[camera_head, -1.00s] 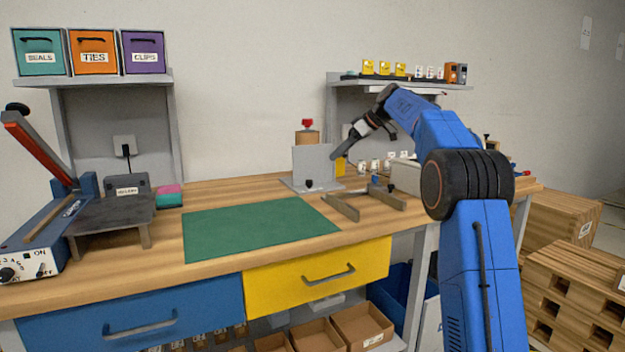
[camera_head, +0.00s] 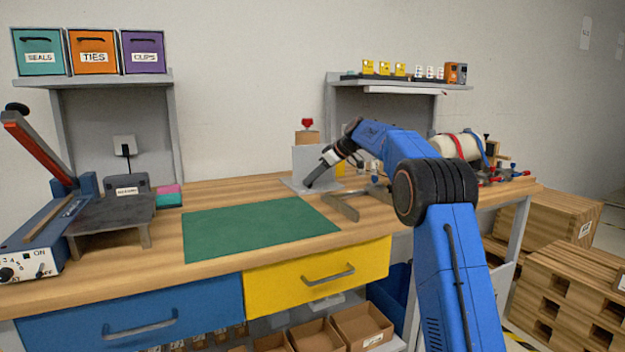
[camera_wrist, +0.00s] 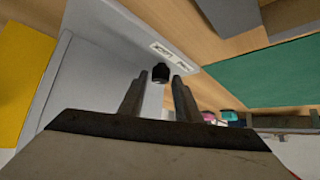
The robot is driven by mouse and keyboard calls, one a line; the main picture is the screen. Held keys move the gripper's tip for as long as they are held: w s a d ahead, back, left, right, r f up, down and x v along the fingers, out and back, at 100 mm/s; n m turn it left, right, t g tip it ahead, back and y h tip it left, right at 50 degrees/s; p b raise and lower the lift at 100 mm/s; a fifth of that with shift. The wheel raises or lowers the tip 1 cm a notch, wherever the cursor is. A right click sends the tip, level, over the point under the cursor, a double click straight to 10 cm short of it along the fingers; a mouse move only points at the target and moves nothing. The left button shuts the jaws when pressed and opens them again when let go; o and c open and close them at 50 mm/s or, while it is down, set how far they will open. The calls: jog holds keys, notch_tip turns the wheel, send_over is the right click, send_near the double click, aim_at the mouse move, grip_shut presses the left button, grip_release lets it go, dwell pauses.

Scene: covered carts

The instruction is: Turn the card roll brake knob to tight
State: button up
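The black brake knob (camera_wrist: 160,72) sits low on the grey stand of the card roll. A white label (camera_wrist: 172,56) with small, unclear lettering is beside it. In the head view the stand's upright grey plate (camera_head: 306,158) hides most of the brown roll (camera_head: 307,137), and my gripper covers the knob. My gripper (camera_head: 309,185) reaches down-left in front of the plate. In the wrist view its two fingers (camera_wrist: 160,78) are apart, with the knob between or just beyond their tips. I cannot tell whether they touch it.
A red knob (camera_head: 307,122) tops the roll. A green mat (camera_head: 255,230) lies left of the stand. Grey brackets (camera_head: 342,205) stand close on the right. A strapped cream roll (camera_head: 455,146) and small clamps are behind my arm. The yellow drawer (camera_head: 318,278) is shut.

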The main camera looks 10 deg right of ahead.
jog(key=shift+a+f, duration=0.1)
jog(key=shift+c, duration=0.2)
grip_shut()
